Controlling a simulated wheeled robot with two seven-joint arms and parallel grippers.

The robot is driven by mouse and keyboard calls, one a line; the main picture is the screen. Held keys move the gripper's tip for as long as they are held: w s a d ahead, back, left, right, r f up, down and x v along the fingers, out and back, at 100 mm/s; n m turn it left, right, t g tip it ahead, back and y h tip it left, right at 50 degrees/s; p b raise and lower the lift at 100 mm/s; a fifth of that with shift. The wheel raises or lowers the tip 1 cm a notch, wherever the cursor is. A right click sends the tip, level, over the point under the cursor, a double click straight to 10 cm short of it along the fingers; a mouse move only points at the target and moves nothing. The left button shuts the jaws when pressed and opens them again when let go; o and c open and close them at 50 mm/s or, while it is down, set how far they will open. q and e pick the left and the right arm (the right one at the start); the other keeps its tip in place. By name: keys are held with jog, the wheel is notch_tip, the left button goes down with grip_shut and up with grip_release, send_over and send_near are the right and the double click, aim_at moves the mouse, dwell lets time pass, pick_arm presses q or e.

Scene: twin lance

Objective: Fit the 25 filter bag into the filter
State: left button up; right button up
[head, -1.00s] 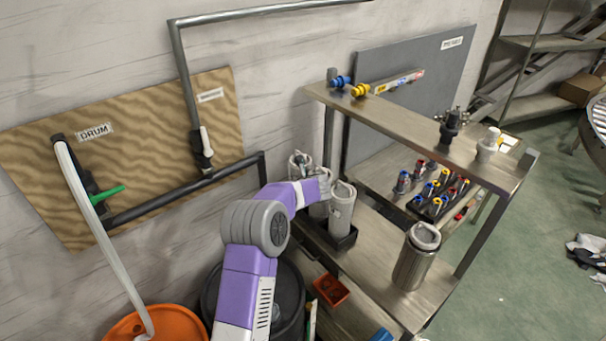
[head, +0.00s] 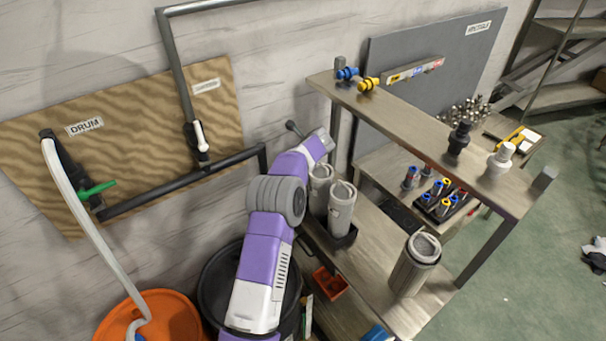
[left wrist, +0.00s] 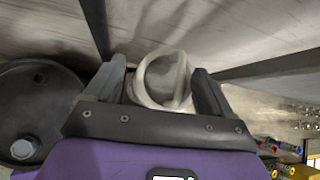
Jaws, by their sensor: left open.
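The filter (head: 408,275) is a steel cylinder with an open round top, standing on the bench at the right in the head view. Pale grey filter bags with ringed tops stand in a black holder to its left; the front bag (head: 341,212) and one behind it (head: 320,190) show. Their size marks cannot be read. My left gripper (head: 322,140) is at the back of this row, its fingers mostly hidden by my arm. In the left wrist view my open left gripper (left wrist: 162,85) has a finger on each side of a bag's ringed top (left wrist: 145,85). Contact cannot be told.
A shelf (head: 420,135) with blue, yellow, black and white fittings overhangs the bench at the right. A black drum (head: 215,275) and an orange drum (head: 180,315) stand at the lower left. An orange bin (head: 330,283) sits below the bags. Black pipes (head: 185,185) run along the wall.

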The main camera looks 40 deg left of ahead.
pick_arm(q)
jog(key=shift+a+f, duration=0.25)
jog(key=shift+a, duration=0.1)
jog(key=c, duration=1.5)
